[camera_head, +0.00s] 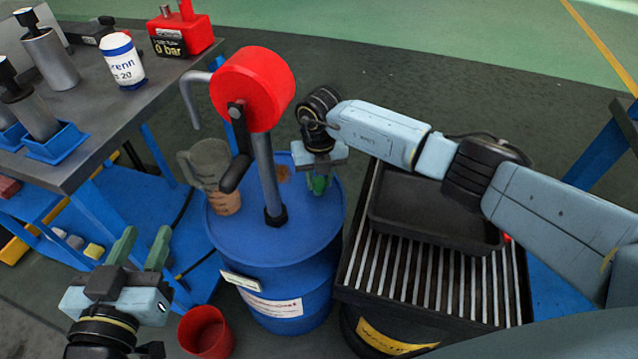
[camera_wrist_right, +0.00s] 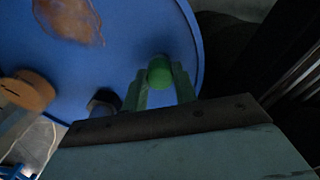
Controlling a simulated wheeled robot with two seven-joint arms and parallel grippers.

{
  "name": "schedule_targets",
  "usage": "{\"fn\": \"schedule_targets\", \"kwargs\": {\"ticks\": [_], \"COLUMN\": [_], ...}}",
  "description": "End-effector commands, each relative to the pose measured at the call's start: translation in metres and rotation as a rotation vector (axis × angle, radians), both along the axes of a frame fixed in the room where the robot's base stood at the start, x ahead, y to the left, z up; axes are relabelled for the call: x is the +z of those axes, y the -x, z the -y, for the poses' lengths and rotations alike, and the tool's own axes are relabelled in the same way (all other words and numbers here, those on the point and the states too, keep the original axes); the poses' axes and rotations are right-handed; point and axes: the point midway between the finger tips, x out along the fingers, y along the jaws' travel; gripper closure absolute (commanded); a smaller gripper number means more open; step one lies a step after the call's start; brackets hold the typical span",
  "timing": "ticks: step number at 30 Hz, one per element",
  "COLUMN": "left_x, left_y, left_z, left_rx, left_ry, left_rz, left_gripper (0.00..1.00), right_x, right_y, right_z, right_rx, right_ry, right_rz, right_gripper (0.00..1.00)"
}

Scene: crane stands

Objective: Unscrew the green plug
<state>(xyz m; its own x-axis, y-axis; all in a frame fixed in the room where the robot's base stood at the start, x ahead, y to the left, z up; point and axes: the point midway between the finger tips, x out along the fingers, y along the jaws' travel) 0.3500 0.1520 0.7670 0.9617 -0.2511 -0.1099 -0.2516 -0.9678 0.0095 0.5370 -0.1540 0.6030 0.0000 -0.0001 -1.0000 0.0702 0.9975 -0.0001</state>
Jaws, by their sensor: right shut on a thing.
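The green plug (camera_wrist_right: 160,72) sits on the lid of the blue drum (camera_head: 230,254), near the rim. In the right wrist view it is between the green fingers of my right gripper (camera_wrist_right: 160,84), which is shut on it. In the head view my right gripper (camera_head: 319,184) reaches down to the right side of the lid, and the plug is mostly hidden by it. My left gripper (camera_head: 142,246) is at the lower left, its two green fingers apart and empty, away from the drum.
A red hand pump (camera_head: 255,88) with a crank stands on the drum, beside a measuring jug (camera_head: 207,163). A black tray (camera_head: 430,208) lies on the grate at right. A red bucket (camera_head: 206,333) is on the floor. A workbench (camera_head: 100,118) stands at left.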

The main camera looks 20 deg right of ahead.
Motion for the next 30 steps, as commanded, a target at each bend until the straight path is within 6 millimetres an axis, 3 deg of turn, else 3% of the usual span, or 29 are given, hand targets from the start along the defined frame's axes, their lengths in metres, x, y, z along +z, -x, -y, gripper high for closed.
{"fn": "schedule_targets", "kwargs": {"ticks": [10, 21, 30], "left_x": [0.002, -0.013, -0.012], "left_y": [0.000, 0.000, 0.000], "left_z": [0.000, 0.000, 0.000], "left_rx": [0.000, 0.000, 0.000], "left_ry": [0.000, -0.001, -0.001], "left_rz": [0.000, 0.000, 0.001], "left_gripper": [0.64, 0.64, 0.64], "right_x": [0.002, 0.002, 0.003], "right_y": [0.000, -0.001, -0.001], "right_z": [0.000, 0.000, 0.000], "right_rx": [0.011, 0.416, 0.452], "right_ry": [0.000, 0.001, -0.001], "right_rz": [0.000, 0.002, 0.002], "right_gripper": [0.98, 0.98, 0.98]}}
